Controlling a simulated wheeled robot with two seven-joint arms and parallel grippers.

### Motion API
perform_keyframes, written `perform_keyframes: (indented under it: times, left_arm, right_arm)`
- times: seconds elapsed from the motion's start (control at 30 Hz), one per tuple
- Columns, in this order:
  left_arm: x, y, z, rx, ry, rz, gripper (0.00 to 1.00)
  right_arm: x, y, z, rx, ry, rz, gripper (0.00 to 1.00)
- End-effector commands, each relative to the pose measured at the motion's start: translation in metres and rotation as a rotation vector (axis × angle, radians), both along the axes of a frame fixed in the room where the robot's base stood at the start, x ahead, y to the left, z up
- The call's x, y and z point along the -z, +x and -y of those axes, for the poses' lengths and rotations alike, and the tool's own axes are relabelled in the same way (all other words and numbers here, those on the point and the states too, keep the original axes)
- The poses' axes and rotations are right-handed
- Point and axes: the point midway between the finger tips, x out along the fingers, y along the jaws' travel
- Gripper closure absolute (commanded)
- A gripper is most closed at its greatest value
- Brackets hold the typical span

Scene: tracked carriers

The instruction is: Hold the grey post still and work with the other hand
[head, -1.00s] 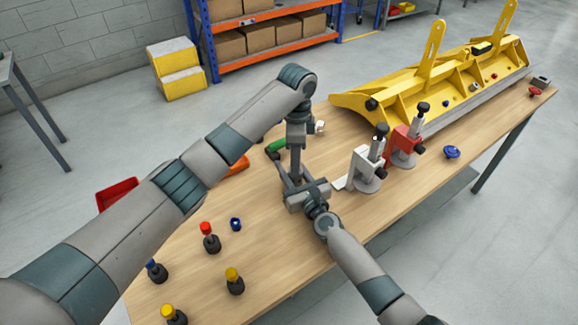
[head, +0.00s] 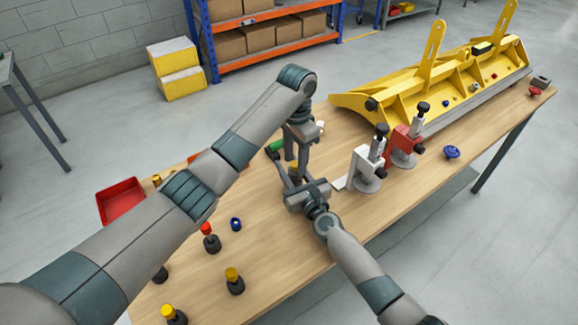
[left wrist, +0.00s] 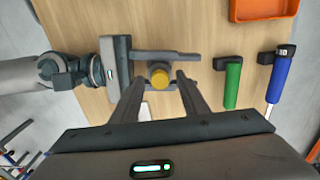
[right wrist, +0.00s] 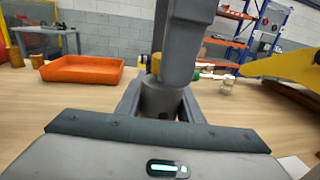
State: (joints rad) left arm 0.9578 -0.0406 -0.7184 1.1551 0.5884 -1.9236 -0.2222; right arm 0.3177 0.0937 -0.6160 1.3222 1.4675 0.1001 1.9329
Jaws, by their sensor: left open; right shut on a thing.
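The grey post (right wrist: 160,101) stands upright on the wooden table. A yellow cap (left wrist: 160,76) is on or just above its top; their contact is hidden. The cap also shows in the head view (head: 293,167). My right gripper (head: 291,178) is shut on the post from the side, its fingers around it below the cap in the left wrist view. My left gripper (left wrist: 161,80) points down over the post and is open, with one finger on each side of the cap. A gap shows between the cap and these fingers.
White (head: 365,165) and red clamps (head: 402,145) stand to the right. Green (left wrist: 232,82) and blue handles (left wrist: 279,80) lie close by.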

Motion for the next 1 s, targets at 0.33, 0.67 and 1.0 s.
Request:
perform_keyframes:
  times: [0.33, 0.67, 1.0]
  left_arm:
    - [0.0, 0.0001, 0.0001, 0.001, 0.0, 0.0, 0.94]
    - [0.0, 0.0005, -0.0011, 0.16, 0.002, 0.001, 0.94]
    - [-0.0003, 0.0008, -0.0013, 0.562, 0.002, 0.001, 0.94]
  right_arm:
    - [0.0003, -0.0005, -0.0008, -0.001, 0.001, 0.0, 1.0]
    - [0.0002, -0.0005, -0.0007, -0.001, 0.001, 0.0, 1.0]
    - [0.0002, -0.0005, -0.0007, -0.001, 0.001, 0.0, 1.0]
